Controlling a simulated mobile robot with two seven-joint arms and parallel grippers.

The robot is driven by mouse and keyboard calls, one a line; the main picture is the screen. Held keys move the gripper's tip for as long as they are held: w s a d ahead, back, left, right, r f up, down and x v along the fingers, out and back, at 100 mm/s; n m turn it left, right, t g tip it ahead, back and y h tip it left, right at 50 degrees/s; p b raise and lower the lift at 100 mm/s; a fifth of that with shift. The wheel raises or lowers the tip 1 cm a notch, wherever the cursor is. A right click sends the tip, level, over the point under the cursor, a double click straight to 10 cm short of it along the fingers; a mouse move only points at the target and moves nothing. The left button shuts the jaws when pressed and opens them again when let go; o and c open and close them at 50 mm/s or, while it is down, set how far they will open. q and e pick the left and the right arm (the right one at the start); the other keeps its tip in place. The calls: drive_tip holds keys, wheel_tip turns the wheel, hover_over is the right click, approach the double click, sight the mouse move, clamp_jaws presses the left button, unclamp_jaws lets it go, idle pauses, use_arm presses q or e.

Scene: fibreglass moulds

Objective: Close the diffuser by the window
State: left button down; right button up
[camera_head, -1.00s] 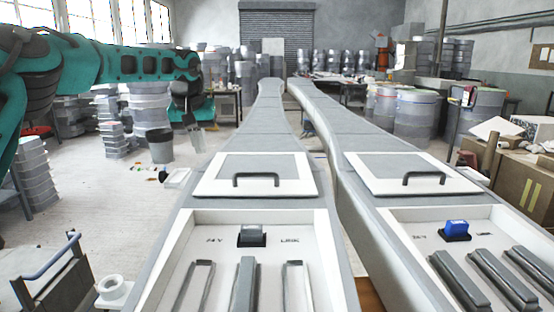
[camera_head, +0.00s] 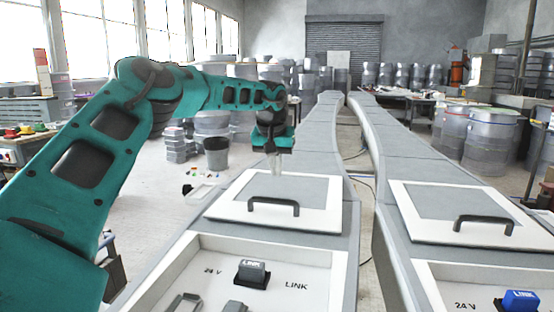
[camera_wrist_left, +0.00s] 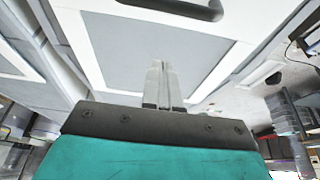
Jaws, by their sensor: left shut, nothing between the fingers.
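Two long grey ducts run away from me. The left one, nearer the windows, carries a white-framed grey panel (camera_head: 250,195) that looks like the diffuser, with a dark bar handle (camera_head: 273,206) at its near edge. The panel looks flat; I cannot tell whether it is fully closed. My left gripper (camera_head: 275,165) is shut and empty, fingers pointing down over the panel's far part, beyond the handle. In the left wrist view, the shut fingers (camera_wrist_left: 163,72) show in front of the panel (camera_wrist_left: 112,50), with the handle (camera_wrist_left: 185,8) at the top. I cannot tell whether they touch it. My right gripper is out of view.
The right duct carries a similar panel (camera_head: 450,203) with its own handle. Near each panel is a recessed tray with a switch; the left switch (camera_head: 252,270) is grey, the right one (camera_head: 520,300) blue. A dark bucket (camera_head: 216,153) stands on open floor left.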

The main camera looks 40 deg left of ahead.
sight(274, 211)
use_arm(q)
drive_tip(key=x, duration=0.5)
drive_tip(key=shift+f, duration=0.1)
drive_tip(key=shift+s+d, duration=0.5)
drive_tip(key=shift+s, duration=0.25)
drive_tip(key=shift+s+d+f, duration=0.1)
drive_tip(key=shift+s+d, duration=0.15)
drive_tip(key=shift+s, duration=0.2)
drive_tip(key=shift+s+d+f, duration=0.1)
drive_tip(key=shift+s+d, duration=0.15)
drive_tip(key=shift+s, duration=0.2)
drive_tip(key=shift+s, duration=0.15)
